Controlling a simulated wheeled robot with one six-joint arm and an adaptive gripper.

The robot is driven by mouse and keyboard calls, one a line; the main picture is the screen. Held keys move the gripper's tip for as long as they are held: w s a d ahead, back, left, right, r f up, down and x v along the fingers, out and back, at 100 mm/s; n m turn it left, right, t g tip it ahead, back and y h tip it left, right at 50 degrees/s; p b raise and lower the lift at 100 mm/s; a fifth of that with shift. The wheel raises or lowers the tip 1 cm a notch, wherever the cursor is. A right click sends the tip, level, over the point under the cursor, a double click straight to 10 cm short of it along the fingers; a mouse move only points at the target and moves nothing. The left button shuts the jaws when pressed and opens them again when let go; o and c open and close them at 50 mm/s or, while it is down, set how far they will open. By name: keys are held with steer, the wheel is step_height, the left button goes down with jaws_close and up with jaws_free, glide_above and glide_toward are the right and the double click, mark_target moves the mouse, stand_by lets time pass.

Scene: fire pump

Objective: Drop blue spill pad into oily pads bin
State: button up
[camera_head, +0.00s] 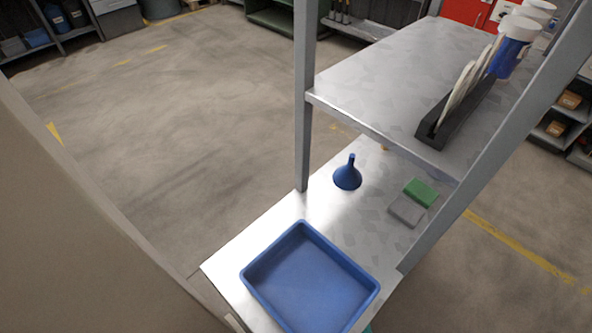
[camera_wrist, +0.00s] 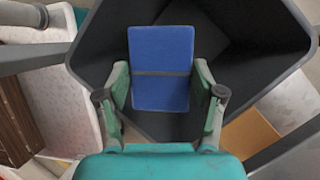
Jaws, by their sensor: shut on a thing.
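In the wrist view, my gripper (camera_wrist: 161,98) is shut on the blue spill pad (camera_wrist: 161,50), a flat blue rectangle with a dark band across it. One green finger presses on each side of the pad. The pad is held over the open mouth of a dark grey bin (camera_wrist: 240,25), whose inside shows black around and behind it. No label on the bin shows, so I cannot tell which bin it is. How far the pad is above or inside the rim is hard to judge. The head view does not show my gripper, the pad or the bin.
In the head view, a metal shelf holds a blue tray (camera_head: 312,284), a blue funnel (camera_head: 347,176), and green (camera_head: 420,192) and grey (camera_head: 406,210) blocks. Shelf posts stand beside them. Open floor (camera_head: 170,120) lies to the left. A brown box (camera_wrist: 250,133) is beside the bin.

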steer(key=shift+f, duration=0.65)
steer(key=o, duration=1.2)
steer(key=shift+r, duration=0.1)
steer(key=v, duration=0.7)
steer(key=shift+d+r, duration=0.15)
